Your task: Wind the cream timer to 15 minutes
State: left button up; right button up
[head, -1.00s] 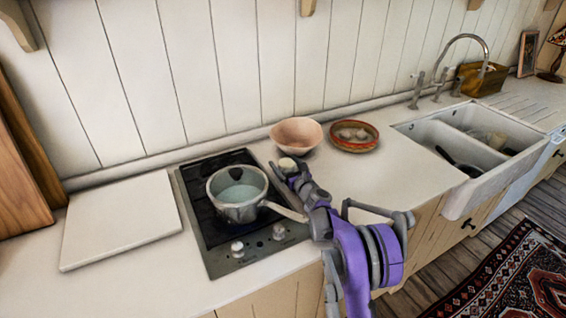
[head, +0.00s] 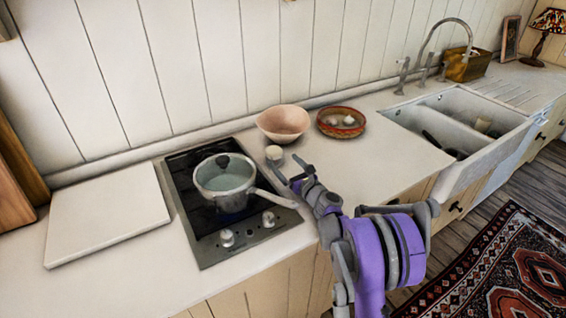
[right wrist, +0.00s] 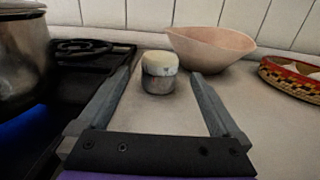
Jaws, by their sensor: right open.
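The cream timer (head: 274,153) stands upright on the worktop between the hob and the pink bowl. In the right wrist view the timer (right wrist: 159,72) shows a cream top over a grey lower part, and it sits ahead of and between the fingers. My right gripper (head: 288,170) is open and empty, just short of the timer. Its two fingers show in the right wrist view (right wrist: 163,95), spread wide, with the timer apart from both. Any dial marks are too small to read. My left gripper is not in view.
A lidded pot (head: 226,182) stands on the black hob (head: 190,222), its handle reaching toward my right arm. A pink bowl (head: 283,123) and a patterned basket (head: 341,122) stand behind the timer. A white board (head: 107,213) lies left; the sink (head: 450,118) is right.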

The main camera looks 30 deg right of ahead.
aim_at(281, 155)
jog(key=s+d+n+y, duration=0.1)
jog(key=y, duration=0.1)
jog(key=s+d+n+g+y, duration=0.1)
jog(key=d+y, duration=0.1)
jog(key=s+d+n+y, duration=0.1)
jog(key=shift+d+n+g+y, duration=0.25)
jog(key=shift+n+g+y, duration=0.05)
jog(key=shift+n+y, duration=0.1)
jog(key=p+x, duration=0.1)
jog(key=x, duration=0.9)
jog(key=shift+w+a, duration=0.2)
jog(key=shift+w, duration=0.05)
jog(key=c, duration=1.3)
